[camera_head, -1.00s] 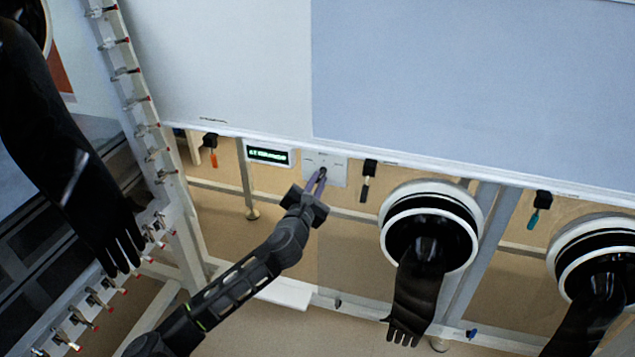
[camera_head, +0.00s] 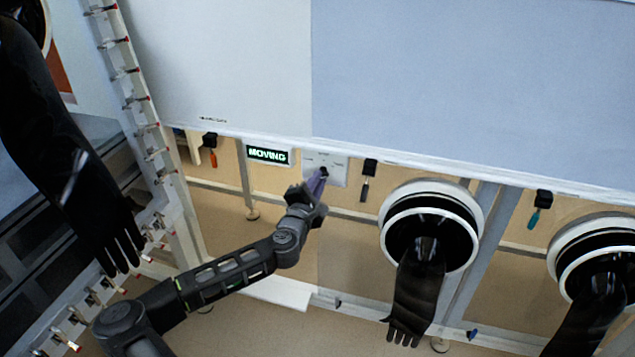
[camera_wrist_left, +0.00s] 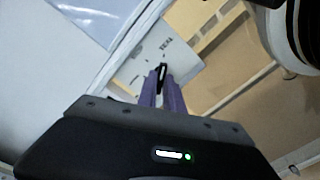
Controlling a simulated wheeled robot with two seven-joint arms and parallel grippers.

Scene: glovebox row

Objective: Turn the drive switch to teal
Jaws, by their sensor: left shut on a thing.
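The drive switch (camera_wrist_left: 162,72) is a small black knob on a pale plate (camera_head: 338,167) fixed to the glovebox front. In the left wrist view the plate (camera_wrist_left: 135,75) carries small printed labels; one near the knob seems to read "TEAL". My left gripper (camera_head: 317,182) reaches up to the plate, and its purple fingers (camera_wrist_left: 163,90) are shut on the knob. The fingers hide part of the knob, so I cannot tell which label it points to. A display (camera_head: 267,155) left of the plate reads "MOVING" in green. My right gripper is not in view.
Black glove ports (camera_head: 430,235) with hanging gloves stand to the right. Orange, dark and teal-handled tools (camera_head: 537,215) hang under the panel edge. A white post with clamps (camera_head: 135,90) and another black glove (camera_head: 70,150) are at left.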

